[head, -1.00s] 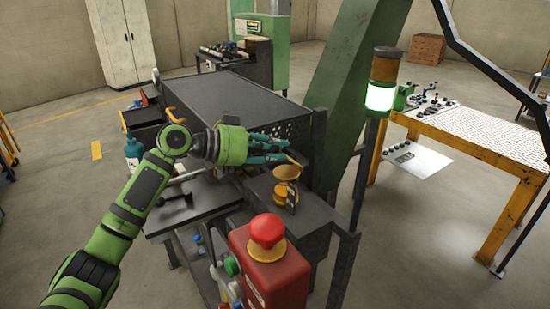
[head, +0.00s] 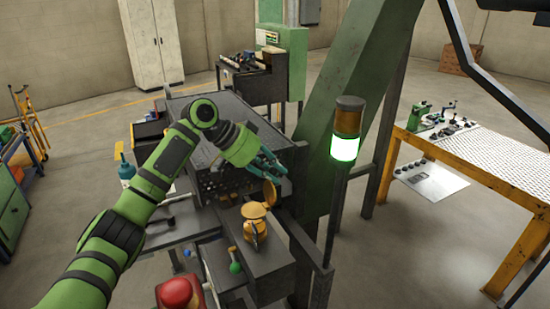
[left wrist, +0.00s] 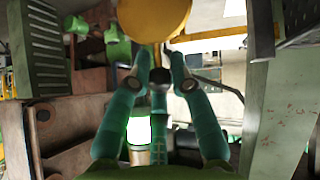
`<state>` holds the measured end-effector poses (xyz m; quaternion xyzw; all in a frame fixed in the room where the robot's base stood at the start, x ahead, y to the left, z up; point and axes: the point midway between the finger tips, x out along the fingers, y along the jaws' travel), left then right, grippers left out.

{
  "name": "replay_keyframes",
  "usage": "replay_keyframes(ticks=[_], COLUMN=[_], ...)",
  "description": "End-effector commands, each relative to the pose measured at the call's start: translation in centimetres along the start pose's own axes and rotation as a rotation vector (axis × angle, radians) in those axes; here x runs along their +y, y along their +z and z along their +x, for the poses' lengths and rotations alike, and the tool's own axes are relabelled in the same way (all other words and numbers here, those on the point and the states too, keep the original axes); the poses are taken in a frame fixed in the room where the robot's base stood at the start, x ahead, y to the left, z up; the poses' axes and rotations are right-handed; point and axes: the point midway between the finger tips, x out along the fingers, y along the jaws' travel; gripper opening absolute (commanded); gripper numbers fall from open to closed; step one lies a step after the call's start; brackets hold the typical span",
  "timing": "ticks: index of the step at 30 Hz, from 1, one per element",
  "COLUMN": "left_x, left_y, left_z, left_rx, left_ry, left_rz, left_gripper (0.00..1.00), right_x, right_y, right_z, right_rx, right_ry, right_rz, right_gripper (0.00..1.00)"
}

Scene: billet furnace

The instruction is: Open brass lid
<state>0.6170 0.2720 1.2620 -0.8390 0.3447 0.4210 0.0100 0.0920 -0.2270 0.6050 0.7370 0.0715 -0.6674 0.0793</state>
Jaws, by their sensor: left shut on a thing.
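The brass lid (head: 270,193) stands raised on edge behind the brass cup (head: 255,211), its round face toward the head camera. The cup sits on a dark block beside the furnace box. My left gripper (head: 276,172), green with teal fingers, reaches down from the upper left, its fingertips at the lid's upper edge. It is shut on the lid, though the exact contact is hard to see. In the left wrist view the lid (left wrist: 155,16) shows as a round brass disc just beyond the fingertips (left wrist: 160,72). My right gripper is out of view.
A lit beacon post (head: 346,135) and a thick green slanted beam (head: 352,105) stand close right of the lid. A red button (head: 179,293) is at the front. A perforated yellow table (head: 480,160) is farther right, with open floor between.

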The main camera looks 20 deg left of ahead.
Motion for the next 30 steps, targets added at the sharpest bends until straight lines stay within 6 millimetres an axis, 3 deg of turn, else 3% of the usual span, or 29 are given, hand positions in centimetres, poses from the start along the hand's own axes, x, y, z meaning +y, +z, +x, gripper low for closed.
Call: replay_keyframes(ticks=[1,6,26,27,28,30], left_x=[0.2,0.0,-0.2,-0.2,-0.2,-0.2], left_y=[-0.9,-1.0,-0.9,-0.9,-0.9,-0.8], left_z=[-0.5,0.1,0.5,0.5,0.5,0.6], left_rx=[-0.011,-0.082,-0.135,-0.135,-0.135,-0.137], left_ry=[-0.007,-0.022,-0.036,-0.036,-0.036,-0.035], left_rz=[-0.001,-0.017,-0.029,-0.029,-0.029,-0.029], left_gripper=[0.00,0.00,0.00,0.37,0.46,0.46], right_x=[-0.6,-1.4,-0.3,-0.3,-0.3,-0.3], right_y=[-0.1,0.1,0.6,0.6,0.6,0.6], right_z=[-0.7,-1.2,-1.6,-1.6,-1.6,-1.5], right_rx=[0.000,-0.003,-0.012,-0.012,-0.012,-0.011], right_ry=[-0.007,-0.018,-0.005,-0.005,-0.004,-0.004], right_rz=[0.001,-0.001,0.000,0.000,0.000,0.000], right_gripper=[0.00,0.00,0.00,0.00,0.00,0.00])
